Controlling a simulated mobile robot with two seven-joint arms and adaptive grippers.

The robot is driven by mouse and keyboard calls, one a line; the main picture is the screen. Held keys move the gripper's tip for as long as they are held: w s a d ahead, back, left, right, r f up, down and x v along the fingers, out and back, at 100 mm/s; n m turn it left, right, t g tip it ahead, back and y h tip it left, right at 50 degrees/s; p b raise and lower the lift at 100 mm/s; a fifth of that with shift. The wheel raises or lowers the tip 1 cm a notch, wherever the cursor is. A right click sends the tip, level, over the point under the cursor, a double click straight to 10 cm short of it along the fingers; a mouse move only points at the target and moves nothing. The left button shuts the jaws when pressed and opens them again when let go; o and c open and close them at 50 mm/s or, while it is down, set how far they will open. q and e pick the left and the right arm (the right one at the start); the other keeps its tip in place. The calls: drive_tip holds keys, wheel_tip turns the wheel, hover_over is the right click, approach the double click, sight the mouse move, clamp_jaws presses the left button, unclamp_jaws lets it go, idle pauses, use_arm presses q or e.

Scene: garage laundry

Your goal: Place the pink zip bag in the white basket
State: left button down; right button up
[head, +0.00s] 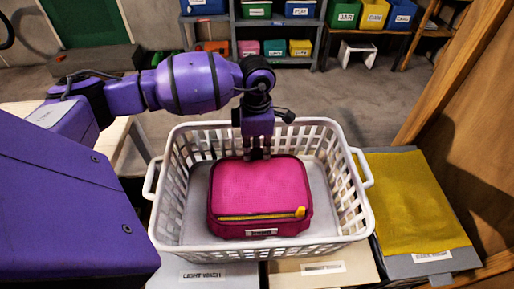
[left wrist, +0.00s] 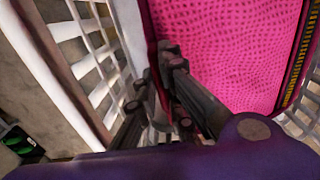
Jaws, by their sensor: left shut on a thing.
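The pink zip bag (head: 260,192) is inside the white basket (head: 180,150) in the head view, its yellow zipper facing the near side. Whether it touches the basket floor is hard to tell. My left gripper (head: 257,155) reaches down over the far side of the basket and is shut on the far edge of the bag. In the left wrist view the gripper fingers (left wrist: 178,95) meet at the edge of the pink bag (left wrist: 225,45), beside the slotted basket wall (left wrist: 85,50). My right gripper is not in view.
The basket stands on a surface with labelled panels, one reading "LIGHT WASH" (head: 203,274). A yellow cloth (head: 410,200) lies to the right by a wooden post (head: 455,75). Shelves with coloured bins (head: 275,47) stand at the back across open floor.

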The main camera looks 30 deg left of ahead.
use_arm(q)
drive_tip(key=shift+f, duration=0.1)
drive_tip(key=c, duration=1.9)
unclamp_jaws()
drive_tip(key=shift+o, duration=0.2)
wheel_tip(320, 180, up, 12)
drive_tip(key=shift+r, duration=0.2)
